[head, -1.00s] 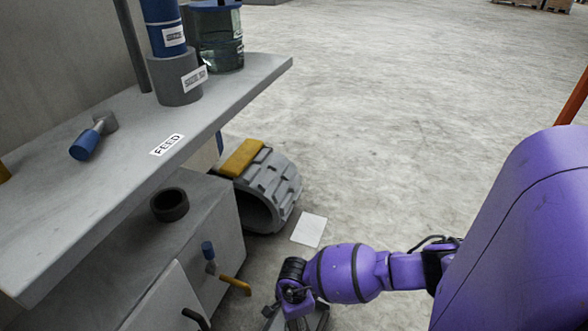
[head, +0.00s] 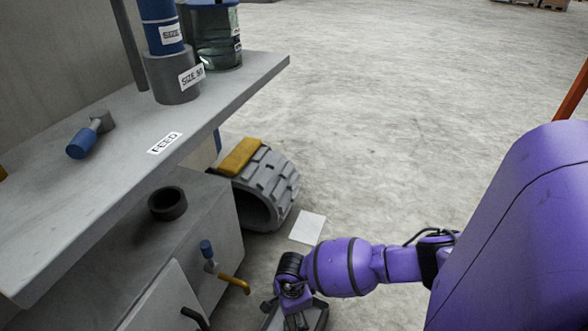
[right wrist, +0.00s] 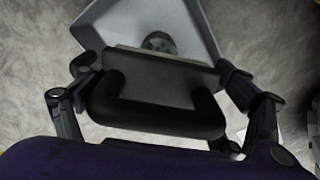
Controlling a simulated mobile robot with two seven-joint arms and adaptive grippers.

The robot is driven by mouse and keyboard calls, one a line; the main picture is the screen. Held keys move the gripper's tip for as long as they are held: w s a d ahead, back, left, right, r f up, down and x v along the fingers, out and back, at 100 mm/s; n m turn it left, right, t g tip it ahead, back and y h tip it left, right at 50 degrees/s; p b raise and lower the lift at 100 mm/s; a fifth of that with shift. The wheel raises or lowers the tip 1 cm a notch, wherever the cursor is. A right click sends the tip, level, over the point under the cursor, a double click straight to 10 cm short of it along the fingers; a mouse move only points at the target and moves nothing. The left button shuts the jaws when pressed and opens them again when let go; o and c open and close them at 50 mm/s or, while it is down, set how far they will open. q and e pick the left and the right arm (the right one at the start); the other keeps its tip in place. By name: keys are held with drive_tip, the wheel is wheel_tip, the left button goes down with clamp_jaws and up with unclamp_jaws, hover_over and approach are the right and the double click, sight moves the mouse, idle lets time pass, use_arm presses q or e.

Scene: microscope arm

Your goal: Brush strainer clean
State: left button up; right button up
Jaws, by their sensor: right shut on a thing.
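My right gripper (head: 297,317) hangs low at the bottom of the head view, beside the bench. In the right wrist view my right gripper (right wrist: 154,78) has its fingers on both sides of a dark handle (right wrist: 160,85) and is shut on it. The handle joins a pale grey, tray-like pan (right wrist: 180,20), with a small round dark thing (right wrist: 159,42) in it. Part of the grey pan (head: 318,314) also shows under the gripper in the head view. I cannot make out a strainer or a brush for certain. My left gripper is not in view.
A grey bench shelf (head: 60,210) marked FEED carries a blue-handled tool (head: 84,143), a grey cylinder (head: 175,80) and a jar (head: 217,45). Below are a dark ring (head: 167,204), a small valve (head: 210,262) and a ribbed drum (head: 265,188). Open floor (head: 400,120) lies to the right.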

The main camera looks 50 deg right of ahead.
drive_tip(key=shift+w+d, duration=0.25)
drive_tip(key=shift+w, duration=0.25)
drive_tip(key=shift+s, duration=0.1)
drive_tip(key=shift+s+a+p, duration=0.35)
drive_tip(key=shift+s, duration=0.2)
drive_tip(key=shift+s+a+p, duration=0.3)
drive_tip(key=shift+s, duration=0.4)
